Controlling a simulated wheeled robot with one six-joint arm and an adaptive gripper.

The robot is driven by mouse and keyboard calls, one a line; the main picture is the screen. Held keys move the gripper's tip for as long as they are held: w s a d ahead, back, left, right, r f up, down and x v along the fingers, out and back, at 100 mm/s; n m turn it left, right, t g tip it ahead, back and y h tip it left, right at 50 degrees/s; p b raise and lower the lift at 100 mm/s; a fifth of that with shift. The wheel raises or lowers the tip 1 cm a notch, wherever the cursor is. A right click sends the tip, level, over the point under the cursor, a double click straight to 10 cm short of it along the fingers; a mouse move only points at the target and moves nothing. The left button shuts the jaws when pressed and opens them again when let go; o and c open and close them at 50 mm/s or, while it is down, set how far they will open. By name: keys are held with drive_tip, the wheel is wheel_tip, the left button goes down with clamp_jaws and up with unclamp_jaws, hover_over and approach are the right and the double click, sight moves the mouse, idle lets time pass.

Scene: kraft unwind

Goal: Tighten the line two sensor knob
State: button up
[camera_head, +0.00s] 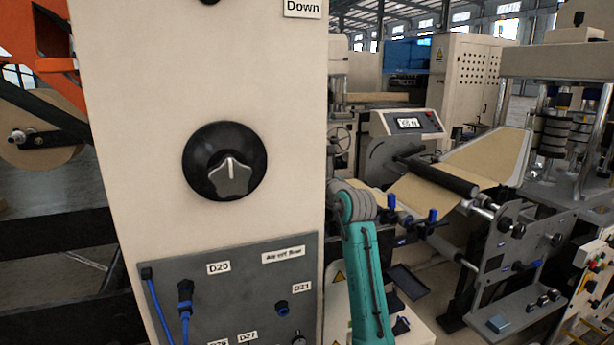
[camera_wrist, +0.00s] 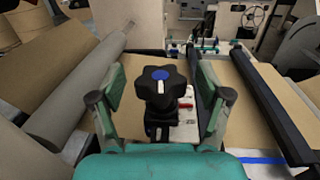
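A black star-shaped knob (camera_wrist: 160,84) with a blue cap and a white pointer mark shows in the middle of the wrist view. The mark points toward the bottom of the picture. My gripper (camera_wrist: 161,92) is open, with one green finger pad on each side of the knob. Gaps show between the pads and the knob, and the gripper holds nothing. I cannot tell from here whether the fingers are level with the knob. In the head view my gripper is not visible; only my teal arm shows. No label naming the line two sensor is readable.
A beige panel (camera_head: 200,80) with a large black knob (camera_head: 225,161) stands close in the head view. Below is a grey plate (camera_head: 225,326) with labelled connectors and blue cables. Rollers (camera_wrist: 82,88) and brown paper web (camera_wrist: 252,112) flank my gripper in the wrist view.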

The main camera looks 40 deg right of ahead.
drive_tip(key=s+a, duration=0.2)
drive_tip(key=s, duration=1)
drive_tip(key=shift+w+a, duration=0.1)
drive_tip(key=shift+a, duration=0.05)
